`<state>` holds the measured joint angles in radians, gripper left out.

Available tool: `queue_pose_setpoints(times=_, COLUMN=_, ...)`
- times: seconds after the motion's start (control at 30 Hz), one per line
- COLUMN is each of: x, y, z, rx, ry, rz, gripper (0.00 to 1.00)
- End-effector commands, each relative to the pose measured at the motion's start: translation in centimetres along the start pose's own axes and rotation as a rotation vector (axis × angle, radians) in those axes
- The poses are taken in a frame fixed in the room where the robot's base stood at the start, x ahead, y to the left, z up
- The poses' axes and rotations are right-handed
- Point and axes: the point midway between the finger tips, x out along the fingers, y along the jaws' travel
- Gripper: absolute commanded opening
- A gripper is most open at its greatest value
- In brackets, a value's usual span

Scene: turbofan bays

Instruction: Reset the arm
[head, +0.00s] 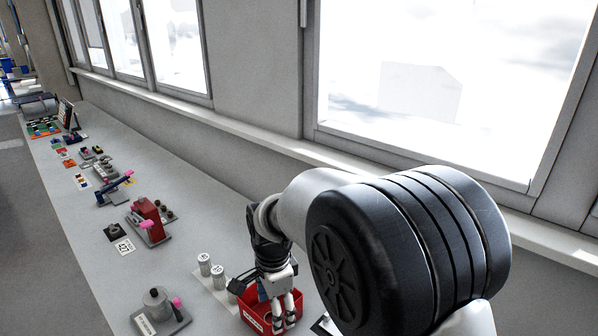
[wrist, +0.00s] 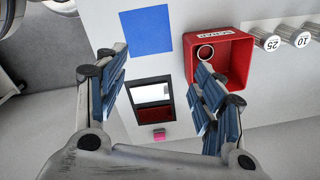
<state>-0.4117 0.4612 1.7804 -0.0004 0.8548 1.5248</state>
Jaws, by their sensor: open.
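My arm reaches over the grey bench in the head view, with its large black joint in front. My gripper (head: 283,312) points down by the red bin (head: 250,312). In the wrist view my gripper (wrist: 158,88) has its blue-padded fingers wide apart with nothing between them. The red bin also shows in the wrist view (wrist: 242,65), behind the right finger, with a metal ring (wrist: 205,52) inside. My arm and gripper hide part of the bin in the head view.
Two labelled grey cylinders (head: 204,264) stand beside the bin. A grey device with a knob (head: 157,304) and a red device (head: 148,218) sit farther left. A blue square (wrist: 147,30) and a black-framed panel (wrist: 152,102) lie below my gripper. Windows line the wall.

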Motion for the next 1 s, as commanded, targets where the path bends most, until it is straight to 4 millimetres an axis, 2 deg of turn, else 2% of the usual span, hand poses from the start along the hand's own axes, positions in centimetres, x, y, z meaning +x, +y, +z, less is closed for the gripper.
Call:
queue_pose_setpoints(times=0.27, x=-4.9, y=4.6, z=-3.5, rx=-0.208, ry=0.022, rz=-0.075, gripper=0.62)
queue_pose_setpoints(times=0.37, x=-6.8, y=7.7, z=-4.9, rx=-0.324, ry=0.045, rz=-0.11, gripper=0.62)
queue_pose_setpoints(times=0.53, x=-9.1, y=14.4, z=-6.8, rx=-0.557, ry=0.111, rz=-0.164, gripper=0.62)
queue_pose_setpoints(times=0.67, x=-9.5, y=19.7, z=-7.5, rx=-0.736, ry=0.179, rz=-0.19, gripper=0.62)
queue_pose_setpoints(times=0.8, x=-8.7, y=24.5, z=-7.5, rx=-0.909, ry=0.253, rz=-0.199, gripper=0.62)
queue_pose_setpoints(times=0.9, x=-8.0, y=26.8, z=-7.4, rx=-1.003, ry=0.297, rz=-0.196, gripper=0.62)
queue_pose_setpoints(times=1.0, x=-7.5, y=28.2, z=-7.2, rx=-1.065, ry=0.325, rz=-0.192, gripper=0.62)
